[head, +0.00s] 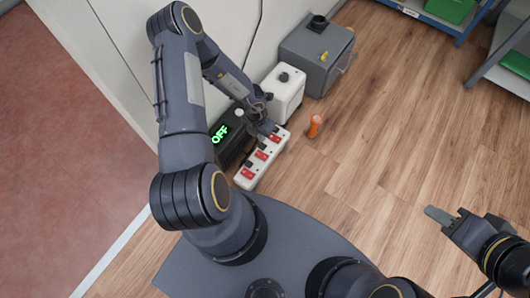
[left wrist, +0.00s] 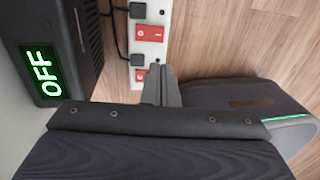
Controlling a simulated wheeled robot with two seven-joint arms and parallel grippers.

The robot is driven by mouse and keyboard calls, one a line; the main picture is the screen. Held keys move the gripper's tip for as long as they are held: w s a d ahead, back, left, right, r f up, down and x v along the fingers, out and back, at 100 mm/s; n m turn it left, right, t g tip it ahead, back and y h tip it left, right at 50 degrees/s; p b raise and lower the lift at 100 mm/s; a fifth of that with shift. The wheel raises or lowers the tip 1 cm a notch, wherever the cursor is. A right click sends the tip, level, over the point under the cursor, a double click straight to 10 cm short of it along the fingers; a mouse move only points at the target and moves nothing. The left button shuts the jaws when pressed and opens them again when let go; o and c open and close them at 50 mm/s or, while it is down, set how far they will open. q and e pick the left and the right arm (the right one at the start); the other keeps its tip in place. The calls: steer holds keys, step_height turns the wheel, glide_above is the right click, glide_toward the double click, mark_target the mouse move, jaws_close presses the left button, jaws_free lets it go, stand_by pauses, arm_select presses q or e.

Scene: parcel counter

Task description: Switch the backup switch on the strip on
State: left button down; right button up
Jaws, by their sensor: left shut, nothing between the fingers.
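The white power strip (head: 242,182) lies on the floor with several red rocker switches along it. In the left wrist view the strip (left wrist: 147,12) shows one whole red switch (left wrist: 147,33) and part of another (left wrist: 140,75), with black plugs beside them. My left gripper (head: 270,127) is shut and empty over the strip's far end. In the wrist view its fingertips (left wrist: 158,70) overlap the strip beside the partly hidden switch; contact cannot be told. Switch labels are too small to read. A black box (head: 232,150) beside the strip shows a green OFF, also in the wrist view (left wrist: 42,72).
A white box (head: 285,90) and a grey case (head: 312,55) stand beyond the strip along the wall. An orange object (head: 315,126) stands right of the strip. My right gripper (head: 438,215) is over bare floor, far from the strip. Shelves are at upper right.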

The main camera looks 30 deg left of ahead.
mark_target(266, 157)
arm_select(q)
steer(key=f+b, duration=0.2)
steer(key=f, duration=0.2)
steer(key=d+f+b, duration=0.1)
steer(key=f+b, duration=0.1)
steer(key=f, duration=0.2)
steer(key=f+b, duration=0.2)
steer(key=f, duration=0.3)
steer(key=shift+d+f, duration=0.1)
steer(key=shift+d, duration=0.2)
steer(key=shift+f+b, duration=0.35)
steer(key=shift+b, duration=0.05)
steer(key=shift+s+d+f, duration=0.1)
steer(key=shift+d+f, duration=0.1)
steer(key=shift+f, duration=0.1)
steer(key=shift+a+r, duration=0.1)
steer(key=shift+a+r+p, duration=0.25)
steer(key=shift+a+p, duration=0.05)
steer(key=shift+a, duration=0.4)
steer(key=shift+r, duration=0.1)
